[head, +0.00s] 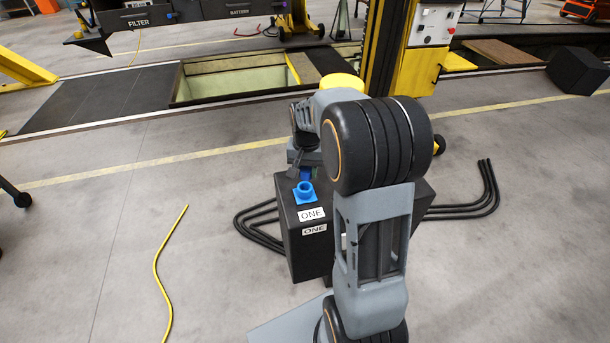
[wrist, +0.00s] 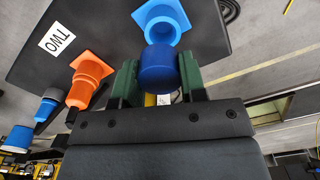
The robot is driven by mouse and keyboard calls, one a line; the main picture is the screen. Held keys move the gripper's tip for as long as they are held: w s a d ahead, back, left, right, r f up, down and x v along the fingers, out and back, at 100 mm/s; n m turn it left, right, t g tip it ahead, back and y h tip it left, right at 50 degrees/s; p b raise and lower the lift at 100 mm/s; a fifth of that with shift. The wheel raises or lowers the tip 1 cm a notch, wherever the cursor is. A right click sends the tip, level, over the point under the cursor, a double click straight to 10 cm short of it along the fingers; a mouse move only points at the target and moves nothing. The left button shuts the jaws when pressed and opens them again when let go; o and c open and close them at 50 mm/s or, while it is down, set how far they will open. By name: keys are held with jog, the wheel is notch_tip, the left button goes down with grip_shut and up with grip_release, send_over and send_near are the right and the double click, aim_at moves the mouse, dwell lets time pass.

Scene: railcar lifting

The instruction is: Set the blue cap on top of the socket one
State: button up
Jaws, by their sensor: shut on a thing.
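The dark blue cap (wrist: 158,68) is held between the green fingers of my gripper (wrist: 157,78) in the wrist view. My gripper (head: 304,166) is largely hidden behind my arm in the head view, where a bit of the cap (head: 305,173) shows just behind the socket. Socket one is a light blue flanged ring (head: 305,192) on the black box beside a ONE label. In the wrist view the open socket (wrist: 162,20) lies just beyond the cap, whose edge overlaps its rim. The cap is off the socket opening; the exact gap between them is unclear.
Black hoses (head: 262,222) and a yellow cable (head: 160,270) lie on the floor.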

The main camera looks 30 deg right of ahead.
aim_at(305, 179)
jog(key=shift+w+f, duration=0.35)
jog(key=shift+f, duration=1.55)
jog(key=shift+f, duration=0.6)
jog(key=o, duration=1)
jog(key=shift+r, duration=0.1)
jog(key=shift+c, duration=0.2)
